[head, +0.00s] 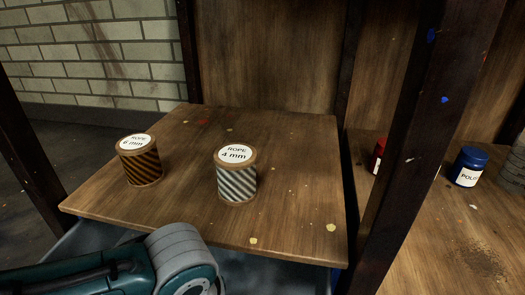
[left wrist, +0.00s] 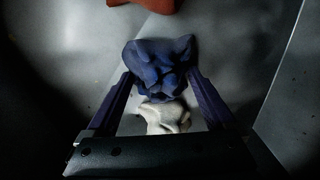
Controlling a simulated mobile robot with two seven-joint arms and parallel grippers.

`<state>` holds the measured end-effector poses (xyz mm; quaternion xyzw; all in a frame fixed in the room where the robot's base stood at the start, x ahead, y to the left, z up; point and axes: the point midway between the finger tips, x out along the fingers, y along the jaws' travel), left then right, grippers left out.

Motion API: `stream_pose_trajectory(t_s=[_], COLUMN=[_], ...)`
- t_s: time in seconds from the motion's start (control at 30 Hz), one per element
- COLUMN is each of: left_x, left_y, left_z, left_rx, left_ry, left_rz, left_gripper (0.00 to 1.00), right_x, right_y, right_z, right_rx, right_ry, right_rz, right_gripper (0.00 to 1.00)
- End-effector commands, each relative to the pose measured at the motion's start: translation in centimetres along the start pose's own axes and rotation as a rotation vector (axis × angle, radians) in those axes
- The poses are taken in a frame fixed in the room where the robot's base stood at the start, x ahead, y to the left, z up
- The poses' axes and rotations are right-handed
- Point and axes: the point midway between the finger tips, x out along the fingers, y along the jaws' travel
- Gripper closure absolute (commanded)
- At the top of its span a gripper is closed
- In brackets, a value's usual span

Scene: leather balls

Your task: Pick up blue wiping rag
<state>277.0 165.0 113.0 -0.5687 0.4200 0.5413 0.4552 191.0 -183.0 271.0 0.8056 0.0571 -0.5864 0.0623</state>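A crumpled blue rag (left wrist: 160,66) lies inside a grey-walled space in the left wrist view. My left gripper (left wrist: 161,80) reaches down over it, with its two fingers spread wide and their tips at the left and right sides of the rag. I cannot tell whether the fingertips touch it. In the head view only part of my left arm shows at the lower left, and the gripper and the rag are hidden below the wooden shelf. My right gripper is in neither view.
A pale rag (left wrist: 165,117) lies against the blue one, between my fingers. A reddish-orange cloth (left wrist: 146,4) is at the top edge. The wooden shelf (head: 290,215) above holds two rope spools (head: 141,165) (head: 237,180). A dark post (head: 400,150) stands to its right.

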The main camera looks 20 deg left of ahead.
Motion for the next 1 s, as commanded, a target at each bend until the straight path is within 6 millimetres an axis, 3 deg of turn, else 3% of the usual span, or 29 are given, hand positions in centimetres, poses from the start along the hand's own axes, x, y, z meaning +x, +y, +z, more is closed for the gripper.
stream_pose_trajectory(t_s=[0.03, 0.4, 0.53, 0.57, 0.83, 1.0], left_x=[0.0, 0.0, 0.0, 0.0, -0.5, -2.1], left_y=[0.0, 0.0, 0.0, 0.0, 0.0, -0.1], left_z=[0.0, 0.0, 0.0, 0.0, 0.0, 0.0], left_rx=[0.0, 0.0, 0.0, 0.0, 0.0, 0.0], left_ry=[0.0, 0.0, 0.0, 0.0, 0.0, 0.0], left_rz=[0.0, 0.0, 0.0, 0.0, 0.0, 0.0], left_gripper=[0.18, 0.6, 0.7, 0.78, 0.79, 0.79], right_x=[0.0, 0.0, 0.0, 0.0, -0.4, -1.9], right_y=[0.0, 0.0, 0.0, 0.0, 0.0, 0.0], right_z=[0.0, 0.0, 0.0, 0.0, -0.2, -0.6], right_rx=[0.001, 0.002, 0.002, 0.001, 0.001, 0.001], right_ry=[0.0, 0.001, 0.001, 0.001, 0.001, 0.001], right_rz=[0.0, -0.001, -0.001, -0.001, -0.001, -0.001], right_gripper=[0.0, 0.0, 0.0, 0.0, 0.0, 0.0])
